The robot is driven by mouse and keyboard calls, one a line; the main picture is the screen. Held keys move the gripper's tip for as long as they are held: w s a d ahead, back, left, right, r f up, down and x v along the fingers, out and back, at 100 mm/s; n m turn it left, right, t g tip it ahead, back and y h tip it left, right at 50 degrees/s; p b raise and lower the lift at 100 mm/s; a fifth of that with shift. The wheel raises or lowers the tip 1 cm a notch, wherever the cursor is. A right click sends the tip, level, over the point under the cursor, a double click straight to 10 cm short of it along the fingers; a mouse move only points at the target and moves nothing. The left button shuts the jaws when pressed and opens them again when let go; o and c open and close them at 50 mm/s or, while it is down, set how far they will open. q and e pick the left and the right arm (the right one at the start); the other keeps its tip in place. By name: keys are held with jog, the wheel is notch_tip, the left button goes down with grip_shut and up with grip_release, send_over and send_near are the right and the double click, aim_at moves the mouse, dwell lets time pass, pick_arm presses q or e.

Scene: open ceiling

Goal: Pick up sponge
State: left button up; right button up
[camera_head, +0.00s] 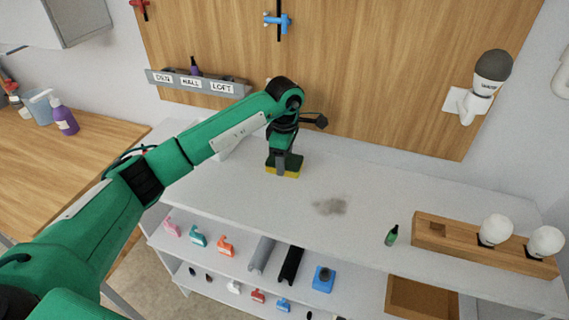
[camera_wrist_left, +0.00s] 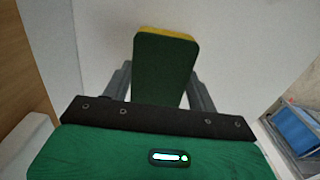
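The sponge (camera_head: 284,171), dark green above with a yellow layer below, is on the white tabletop near the back, beneath my left gripper (camera_head: 281,162). In the left wrist view the sponge (camera_wrist_left: 164,70) shows its green face with a yellow edge at the far end. The fingers of my left gripper (camera_wrist_left: 160,88) stand on either side of it, very close to its sides. I cannot tell whether they press on it. The sponge's near end is hidden behind the gripper body. My right gripper is not in view.
A grey smudge (camera_head: 330,206) marks the white tabletop (camera_head: 370,185) right of the sponge. A small green bottle (camera_head: 391,235) and a wooden block (camera_head: 460,245) with white bulbs are farther right. A labelled rail (camera_head: 200,83) is on the wooden wall behind. Shelves below hold small parts.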

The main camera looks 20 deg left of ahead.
pick_arm(q)
jog(key=c, duration=0.3)
jog(key=shift+c, duration=0.2)
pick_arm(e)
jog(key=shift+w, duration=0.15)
